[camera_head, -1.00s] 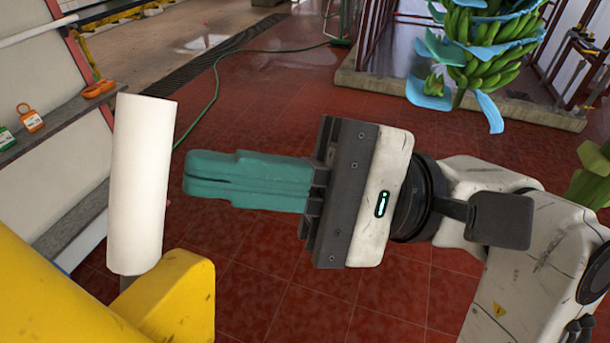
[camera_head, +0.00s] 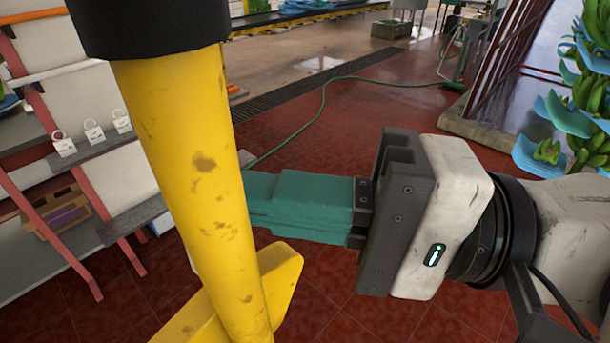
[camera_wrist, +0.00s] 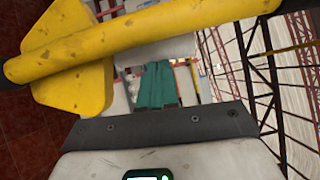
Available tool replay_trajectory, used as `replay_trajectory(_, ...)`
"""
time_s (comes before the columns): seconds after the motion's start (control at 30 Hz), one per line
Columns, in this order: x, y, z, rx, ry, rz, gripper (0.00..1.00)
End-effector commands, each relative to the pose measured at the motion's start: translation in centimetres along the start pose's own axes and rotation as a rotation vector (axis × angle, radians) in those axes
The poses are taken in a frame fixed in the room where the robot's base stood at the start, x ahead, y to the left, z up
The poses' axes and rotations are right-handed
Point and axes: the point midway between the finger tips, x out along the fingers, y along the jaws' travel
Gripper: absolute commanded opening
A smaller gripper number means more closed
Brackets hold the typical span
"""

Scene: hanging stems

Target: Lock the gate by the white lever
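A yellow post (camera_head: 200,180) with a black top crosses the near left of the head view, with a yellow block (camera_head: 275,290) at its lower end. Both also show in the wrist view, the post (camera_wrist: 150,30) running across the top and the block (camera_wrist: 75,80) at left. My gripper (camera_head: 255,205) points left, with its teal fingertips partly hidden behind the post. The teal fingers (camera_wrist: 160,85) look together in the wrist view. A pale shape (camera_wrist: 165,48) beyond them seems to be the white lever, mostly hidden by the post. I cannot tell whether they touch.
Shelves with white padlocks (camera_head: 94,131) stand at the left. A green hose (camera_head: 325,95) lies on the red tiled floor (camera_head: 385,115). Banana bunches with blue sheets (camera_head: 575,120) hang at the right. Open floor lies behind my gripper.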

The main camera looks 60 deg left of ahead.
Motion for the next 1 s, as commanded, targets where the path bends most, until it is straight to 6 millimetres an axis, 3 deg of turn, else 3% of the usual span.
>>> replay_trajectory(0.4,0.73,-0.40,1.17,-0.094,0.002,0.061,0.00)
replay_trajectory(1.0,0.97,-0.57,0.67,-0.094,0.001,0.062,0.00)
